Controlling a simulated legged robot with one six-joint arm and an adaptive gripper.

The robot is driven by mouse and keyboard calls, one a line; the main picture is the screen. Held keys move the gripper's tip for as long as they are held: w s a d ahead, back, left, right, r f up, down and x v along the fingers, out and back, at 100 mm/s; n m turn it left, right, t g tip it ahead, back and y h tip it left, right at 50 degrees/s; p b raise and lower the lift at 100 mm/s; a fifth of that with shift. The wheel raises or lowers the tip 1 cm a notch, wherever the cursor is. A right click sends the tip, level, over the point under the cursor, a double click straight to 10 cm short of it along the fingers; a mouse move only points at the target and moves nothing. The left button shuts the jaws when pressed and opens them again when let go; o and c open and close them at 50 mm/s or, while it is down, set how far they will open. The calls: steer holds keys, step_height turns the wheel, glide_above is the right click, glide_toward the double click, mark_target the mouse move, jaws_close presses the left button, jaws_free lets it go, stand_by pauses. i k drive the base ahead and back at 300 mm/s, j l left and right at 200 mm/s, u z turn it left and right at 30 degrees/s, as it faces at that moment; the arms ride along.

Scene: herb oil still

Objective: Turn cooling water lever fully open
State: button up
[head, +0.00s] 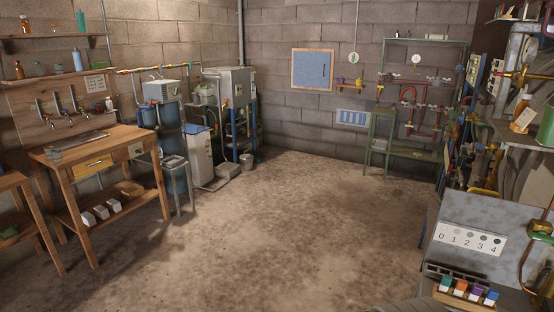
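My gripper is not in view. I cannot tell which fitting is the cooling water lever from here. Possible places show in the head view. Red pipes with small valves (412,97) run on the back wall above a green metal stand. Several taps (70,119) sit on a wooden board at the left. Brass pipework (522,75) and a brass fitting (540,229) show at the right edge. The handles are too small or too cut off to read their positions.
A wooden bench (95,140) stands at the left, with blue tanks and grey machines behind it. A grey panel (470,215) marked 0 to 4 stands near at the lower right, above several coloured blocks. The brown floor (270,225) between is clear.

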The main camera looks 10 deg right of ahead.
mark_target(464, 164)
steer(key=i+j+u, duration=0.1)
steer(key=i+u, duration=0.15)
steer(key=i, duration=0.3)
steer(key=i+u, duration=0.3)
steer(key=i, duration=0.2)
steer(key=i+z, duration=0.45)
steer(key=i+j+z, duration=0.25)
steer(key=i+z, duration=0.15)
steer(key=i, duration=0.25)
steer(key=i+z, duration=0.2)
steer(key=z, duration=0.2)
steer(key=i+l+z, duration=0.1)
steer(key=z, duration=0.3)
steer(key=i+j+z, duration=0.1)
steer(key=i+z, duration=0.25)
steer(key=i+j+z, duration=0.1)
steer(key=z, duration=0.3)
steer(key=i+j+z, duration=0.1)
steer(key=i+z, duration=0.25)
steer(key=i+l, duration=0.15)
steer(key=i, duration=0.95)
steer(key=i+j+u, duration=0.3)
steer(key=i+j, duration=0.15)
steer(key=i+u, duration=0.25)
steer(key=i, duration=0.15)
steer(key=i+l+u, duration=0.1)
steer(key=i+u, duration=0.2)
steer(key=i, duration=0.15)
